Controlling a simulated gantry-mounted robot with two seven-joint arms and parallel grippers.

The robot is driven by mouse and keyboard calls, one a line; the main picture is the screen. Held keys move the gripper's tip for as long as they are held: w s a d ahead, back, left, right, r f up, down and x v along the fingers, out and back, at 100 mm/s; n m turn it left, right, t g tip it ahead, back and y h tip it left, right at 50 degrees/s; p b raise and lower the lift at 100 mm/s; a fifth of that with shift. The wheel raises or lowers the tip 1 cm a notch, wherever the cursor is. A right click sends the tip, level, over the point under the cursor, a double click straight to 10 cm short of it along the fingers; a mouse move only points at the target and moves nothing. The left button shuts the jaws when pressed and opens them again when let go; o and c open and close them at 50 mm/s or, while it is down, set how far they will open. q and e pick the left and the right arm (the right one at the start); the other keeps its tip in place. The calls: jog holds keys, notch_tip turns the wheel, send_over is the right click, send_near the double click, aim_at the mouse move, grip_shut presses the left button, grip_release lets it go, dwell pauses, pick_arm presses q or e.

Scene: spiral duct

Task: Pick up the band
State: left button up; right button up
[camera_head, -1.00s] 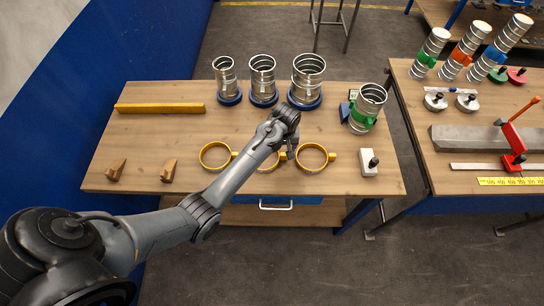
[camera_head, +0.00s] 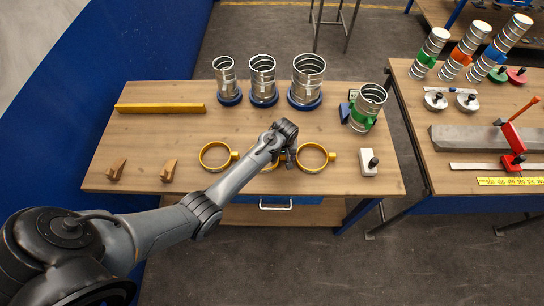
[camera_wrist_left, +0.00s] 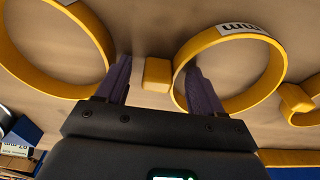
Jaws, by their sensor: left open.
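Three yellow ring bands lie in a row on the wooden table: a left one (camera_head: 202,157), a middle one mostly hidden behind my arm, and a right one (camera_head: 332,160). My left gripper (camera_head: 289,161) is over the middle band's right side. In the left wrist view, my open left gripper (camera_wrist_left: 160,88) has the middle band's yellow tab (camera_wrist_left: 157,73) between its two fingers. One finger overlaps that band's ring (camera_wrist_left: 278,62); I cannot tell whether they touch. Another band (camera_wrist_left: 50,80) shows at the left there. My right gripper is not in view.
Metal duct pieces (camera_head: 262,75) on blue bases stand along the back. A duct with a green clamp (camera_head: 361,115) stands at the right, above a white block (camera_head: 368,162). A yellow bar (camera_head: 160,108) and wooden wedges (camera_head: 168,171) lie at the left.

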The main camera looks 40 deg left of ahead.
pick_arm(q)
jog(key=shift+c, duration=0.5)
jog(key=c, duration=1)
